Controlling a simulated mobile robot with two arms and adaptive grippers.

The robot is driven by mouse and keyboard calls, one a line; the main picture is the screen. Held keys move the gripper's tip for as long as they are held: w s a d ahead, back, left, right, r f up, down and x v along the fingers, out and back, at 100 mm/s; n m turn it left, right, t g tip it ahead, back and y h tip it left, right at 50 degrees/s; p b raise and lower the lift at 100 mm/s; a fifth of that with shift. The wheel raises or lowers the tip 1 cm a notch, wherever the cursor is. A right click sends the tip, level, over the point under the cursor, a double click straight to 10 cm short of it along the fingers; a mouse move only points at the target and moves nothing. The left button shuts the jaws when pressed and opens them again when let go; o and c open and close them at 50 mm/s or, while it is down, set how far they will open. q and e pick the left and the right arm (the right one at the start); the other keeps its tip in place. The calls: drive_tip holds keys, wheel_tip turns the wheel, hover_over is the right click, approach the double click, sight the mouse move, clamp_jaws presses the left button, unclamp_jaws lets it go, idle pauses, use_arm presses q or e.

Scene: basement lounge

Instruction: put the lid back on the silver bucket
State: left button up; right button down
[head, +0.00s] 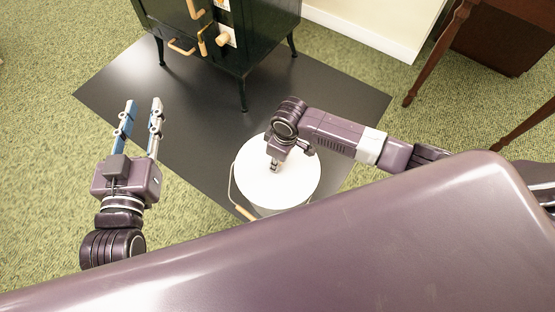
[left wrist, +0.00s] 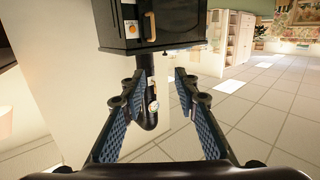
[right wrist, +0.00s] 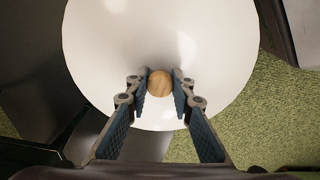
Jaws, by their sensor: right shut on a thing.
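The round white lid (head: 300,185) with a wooden knob (right wrist: 160,83) lies below my right gripper (head: 274,165). The right gripper is shut on the knob, with a finger on each side of it in the right wrist view. The lid looks about level. It hides most of the silver bucket, whose wire handle with a wooden grip (head: 245,213) shows at the lid's lower left. I cannot tell whether the lid rests on the rim or hangs just above it. My left gripper (head: 142,106) is open and empty, left of the bucket.
A dark stove (head: 225,45) with wooden handles stands on legs on a dark floor plate (head: 125,80), behind the bucket. Green carpet (head: 60,130) surrounds the plate. Brown wooden furniture (head: 505,45) stands at the upper right. Open carpet lies to the left.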

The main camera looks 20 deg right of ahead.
use_arm(q)
drive_tip(key=shift+a+f+g, duration=0.1)
drive_tip(key=shift+f+g, duration=0.2)
drive_tip(key=shift+f, duration=0.05)
drive_tip(key=shift+s+f, duration=0.1)
drive_tip(key=shift+f, duration=0.15)
drive_tip(key=shift+f, duration=0.1)
drive_tip(key=shift+s+a+f+g, duration=0.1)
drive_tip(key=shift+s+f+g, duration=0.05)
drive_tip(key=shift+f+g, duration=0.15)
drive_tip(key=shift+s+f, duration=0.1)
drive_tip(key=shift+f, duration=0.3)
idle(0.7)
drive_tip(key=shift+s+a+f+g+p, duration=0.1)
drive_tip(key=shift+a+f+g+p, duration=0.05)
drive_tip(key=shift+f+g+p, duration=0.2)
drive_tip(key=shift+s+a+f+g+y, duration=0.15)
drive_tip(key=shift+f+g+y, duration=0.1)
drive_tip(key=shift+f, duration=0.15)
drive_tip(key=shift+s+f+g+y, duration=0.15)
drive_tip(key=shift+f+g, duration=0.05)
drive_tip(key=shift+f, duration=0.15)
